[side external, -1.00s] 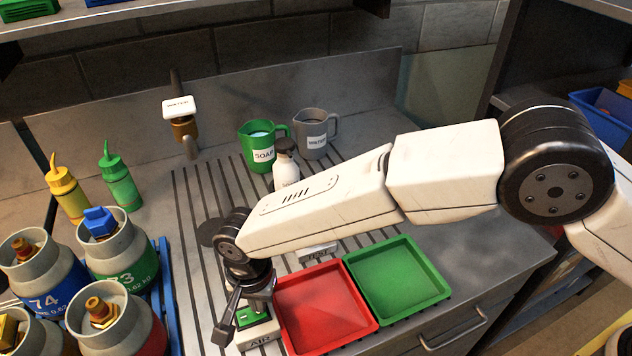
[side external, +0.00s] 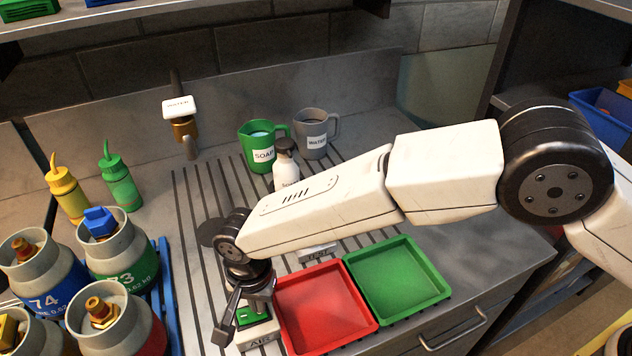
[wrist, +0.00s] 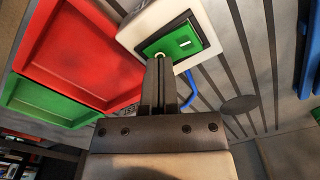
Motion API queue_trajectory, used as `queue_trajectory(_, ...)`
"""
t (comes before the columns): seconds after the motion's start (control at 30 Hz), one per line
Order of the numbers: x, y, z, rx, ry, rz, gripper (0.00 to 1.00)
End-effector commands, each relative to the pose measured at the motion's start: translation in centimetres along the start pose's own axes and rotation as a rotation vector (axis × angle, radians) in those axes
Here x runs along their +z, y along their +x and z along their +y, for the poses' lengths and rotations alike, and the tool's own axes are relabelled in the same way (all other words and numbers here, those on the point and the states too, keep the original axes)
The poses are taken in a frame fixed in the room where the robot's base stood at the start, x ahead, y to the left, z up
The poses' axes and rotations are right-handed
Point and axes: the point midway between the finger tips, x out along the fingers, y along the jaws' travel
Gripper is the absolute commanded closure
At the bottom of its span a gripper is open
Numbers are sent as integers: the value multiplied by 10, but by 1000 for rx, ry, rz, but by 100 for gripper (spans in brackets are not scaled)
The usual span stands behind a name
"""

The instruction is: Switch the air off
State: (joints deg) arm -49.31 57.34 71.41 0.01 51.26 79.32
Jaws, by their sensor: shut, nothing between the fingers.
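The air switch is a pale box labelled AIR (side external: 262,338) at the front of the grooved steel counter, left of the red tray. Its green rocker shows in the side view (side external: 250,314), and in the wrist view (wrist: 176,43) it sits in a dark frame on the white box. My gripper (wrist: 160,62) is shut and empty, its fingertips at the near edge of the green rocker. Whether they touch it I cannot tell. In the side view my gripper (side external: 228,322) is over the box and partly hides it.
A red tray (side external: 325,305) and a green tray (side external: 400,280) lie right of the switch. Gas cylinders (side external: 120,255) crowd the left. A white bottle (side external: 286,172), a green soap jug (side external: 262,148) and a grey water jug (side external: 313,135) stand behind my arm. A blue hose (wrist: 190,88) leaves the box.

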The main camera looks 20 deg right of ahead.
Motion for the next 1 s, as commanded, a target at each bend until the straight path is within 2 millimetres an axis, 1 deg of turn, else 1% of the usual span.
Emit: queue_trajectory(1.0,0,-58,0,-1,0,0,100)
